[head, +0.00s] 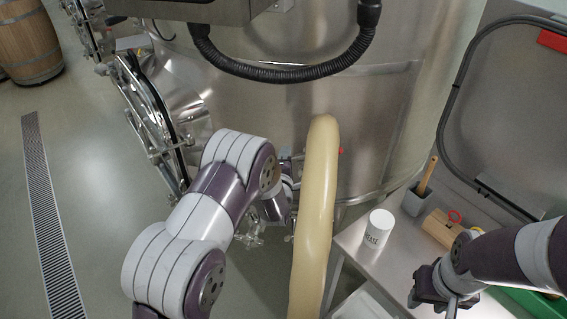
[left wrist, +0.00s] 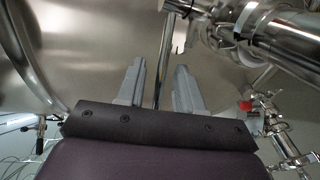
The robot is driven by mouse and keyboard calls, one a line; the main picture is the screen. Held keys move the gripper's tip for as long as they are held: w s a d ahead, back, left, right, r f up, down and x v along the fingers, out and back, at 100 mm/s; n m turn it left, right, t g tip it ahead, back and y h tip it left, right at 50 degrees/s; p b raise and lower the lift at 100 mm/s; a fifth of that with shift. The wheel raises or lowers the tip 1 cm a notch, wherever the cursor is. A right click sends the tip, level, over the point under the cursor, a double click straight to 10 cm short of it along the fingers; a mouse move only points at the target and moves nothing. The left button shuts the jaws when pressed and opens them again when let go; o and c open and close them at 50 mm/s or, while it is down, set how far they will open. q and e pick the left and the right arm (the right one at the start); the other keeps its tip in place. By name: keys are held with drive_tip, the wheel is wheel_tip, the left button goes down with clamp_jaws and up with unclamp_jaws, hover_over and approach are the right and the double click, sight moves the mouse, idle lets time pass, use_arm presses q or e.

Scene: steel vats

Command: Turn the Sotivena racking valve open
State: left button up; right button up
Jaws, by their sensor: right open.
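A steel valve assembly with pipe fittings (left wrist: 235,38) fills the upper right of the left wrist view. A thin steel bar (left wrist: 163,55) hangs down beside it. I see no label, so I cannot tell which part is the Sotivena racking valve. My left gripper (left wrist: 160,68) is open, its two grey fingers apart on either side of the bar, with gaps showing. In the head view its fingers are hidden by my left arm and the hose. My right gripper (head: 446,292) is open and empty above the steel table's left part.
A steel vat (head: 270,110) stands ahead, with a round door (head: 150,110) at left. A thick cream hose (head: 318,200) rises in front of it. The table (head: 385,265) holds a white labelled cup (head: 379,228), a grey holder (head: 416,200) and a wooden block (head: 440,228).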

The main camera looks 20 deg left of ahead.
use_arm(q)
drive_tip(key=s+a+r+m+h, duration=0.2)
drive_tip(key=s+a+m+h, duration=0.3)
drive_tip(key=s, duration=0.5)
drive_tip(key=s+d+f+m+g+y+b, duration=0.1)
drive_tip(key=s+d+m+g, duration=0.1)
drive_tip(key=s+m+g, duration=0.5)
drive_tip(key=s+d+f+m+g+y+b, duration=0.1)
drive_tip(key=s+m+g, duration=0.6)
drive_tip(key=s, duration=0.8)
drive_tip(key=shift+s+d+m+y, duration=0.2)
drive_tip(key=shift+d+m+y, duration=0.25)
drive_tip(key=shift+m, duration=0.35)
